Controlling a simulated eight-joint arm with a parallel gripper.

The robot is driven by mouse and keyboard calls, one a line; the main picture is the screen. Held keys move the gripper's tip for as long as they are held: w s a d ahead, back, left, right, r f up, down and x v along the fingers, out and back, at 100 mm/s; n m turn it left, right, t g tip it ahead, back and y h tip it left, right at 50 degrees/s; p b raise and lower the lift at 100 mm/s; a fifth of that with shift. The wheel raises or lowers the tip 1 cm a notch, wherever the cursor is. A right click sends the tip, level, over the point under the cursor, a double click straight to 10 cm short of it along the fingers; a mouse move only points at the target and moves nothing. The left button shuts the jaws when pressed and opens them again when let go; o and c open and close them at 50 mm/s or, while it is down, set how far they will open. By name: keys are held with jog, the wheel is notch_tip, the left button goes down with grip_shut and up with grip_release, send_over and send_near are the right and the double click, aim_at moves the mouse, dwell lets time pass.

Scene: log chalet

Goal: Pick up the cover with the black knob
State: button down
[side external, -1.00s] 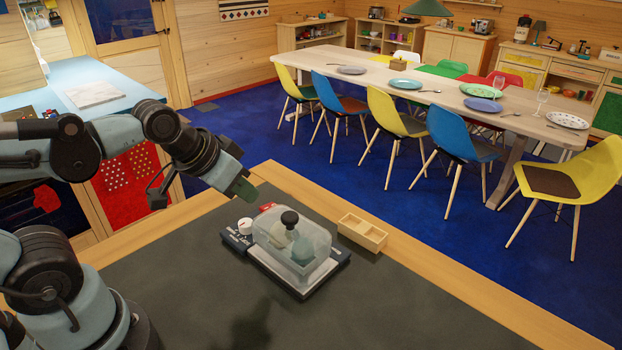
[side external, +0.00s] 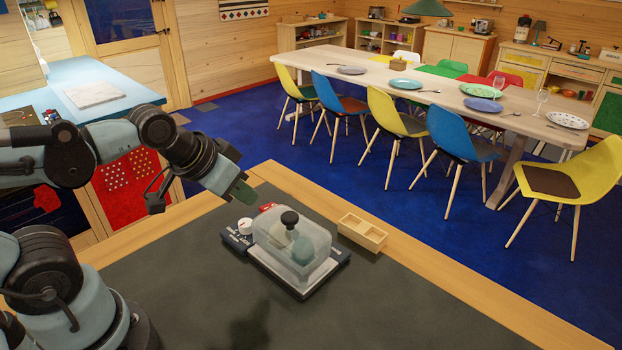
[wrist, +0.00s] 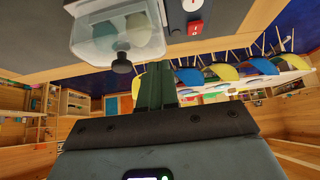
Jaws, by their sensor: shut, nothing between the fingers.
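The clear cover (side external: 318,243) with a black knob (side external: 289,218) on top sits on a dark and white base (side external: 312,288) on the counter. Rounded grey-green things (side external: 302,250) show through it. My gripper (side external: 243,193) is shut and empty, in the air left of the knob and above the counter's back edge, apart from the cover. In the wrist view the cover (wrist: 82,48) and its knob (wrist: 122,66) appear at upper left, beside the closed fingers (wrist: 155,75).
A white dial (side external: 245,225) sits at the base's left end, with a small red thing (side external: 267,206) behind it. The dark counter top (side external: 400,310) in front is clear.

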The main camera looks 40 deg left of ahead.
aim_at(285, 216)
jog(key=c, duration=1.8)
grip_release()
jog(key=o, duration=1.1)
jog(key=s+a+f+n+g+h, duration=0.2)
jog(key=s+f+n+h, duration=0.15)
jog(key=n, duration=1.05)
notch_tip(285, 216, up, 5)
jog(key=n+t+h, duration=0.4)
jog(key=n+h, duration=0.1)
jog(key=n, duration=0.8)
jog(key=shift+g, duration=0.3)
jog(key=shift+x, duration=5.5)
